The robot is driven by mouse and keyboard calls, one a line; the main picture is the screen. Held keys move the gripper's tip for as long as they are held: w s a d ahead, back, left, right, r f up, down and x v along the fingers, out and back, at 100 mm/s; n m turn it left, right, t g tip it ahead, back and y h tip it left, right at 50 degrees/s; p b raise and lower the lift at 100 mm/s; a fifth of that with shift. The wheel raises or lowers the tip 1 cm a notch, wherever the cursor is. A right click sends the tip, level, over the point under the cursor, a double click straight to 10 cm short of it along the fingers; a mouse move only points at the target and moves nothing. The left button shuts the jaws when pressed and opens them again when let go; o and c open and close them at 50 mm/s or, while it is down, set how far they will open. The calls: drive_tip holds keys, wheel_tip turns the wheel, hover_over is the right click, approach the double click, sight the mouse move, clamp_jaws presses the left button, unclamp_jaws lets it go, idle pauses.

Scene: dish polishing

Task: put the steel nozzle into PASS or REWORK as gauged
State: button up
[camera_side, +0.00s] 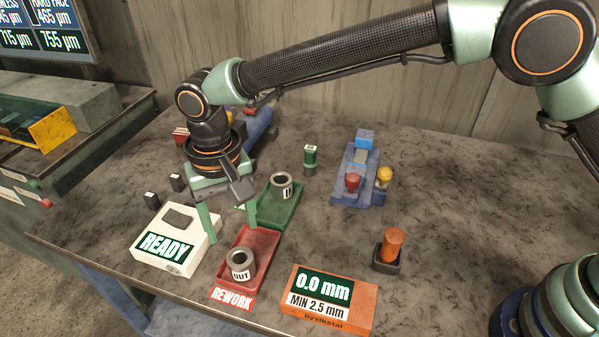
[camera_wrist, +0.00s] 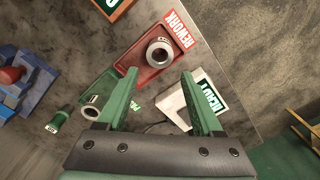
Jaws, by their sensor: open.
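A grey metal ring-shaped piece marked OUT (camera_side: 240,262) stands in the red REWORK tray (camera_side: 265,238); the wrist view shows its open bore (camera_wrist: 160,52). A similar grey piece (camera_side: 282,184) with a partly readable mark stands in the green tray (camera_side: 287,216), whose label is mostly hidden but begins PA in the wrist view (camera_wrist: 134,104). I cannot tell which piece is the steel nozzle. My gripper (camera_side: 229,224) is open and empty, fingers pointing down, between the white READY box (camera_side: 190,247) and the trays. In the wrist view, the red tray lies beyond the fingertips (camera_wrist: 159,74).
An orange box (camera_side: 364,305) reads 0.0 mm and MIN 2.5 mm. An orange-topped knob (camera_side: 393,241), a green cylinder (camera_side: 310,157) and a blue fixture (camera_side: 343,183) with red and yellow knobs stand to the right. Two small black blocks (camera_side: 152,200) stand behind the white box. The table's right middle is clear.

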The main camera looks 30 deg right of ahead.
drive_tip(key=w+d+r+t+y, duration=0.1)
drive_tip(key=d+r, duration=0.6)
drive_tip(key=d, duration=0.3)
drive_tip(key=w+d+r+t, duration=0.1)
drive_tip(key=d+r, duration=0.5)
drive_tip(key=d, duration=0.3)
drive_tip(key=s+d+t, duration=0.1)
drive_tip(key=s+d, duration=0.4)
drive_tip(key=d, duration=0.4)
drive_tip(key=s+d+t+h, duration=0.1)
drive_tip(key=s+d+t, duration=0.1)
drive_tip(key=s+d, duration=0.3)
drive_tip(key=d, duration=0.4)
drive_tip(key=shift+s+d+t, duration=0.3)
drive_tip(key=shift+d, duration=0.05)
drive_tip(key=shift+r, duration=0.15)
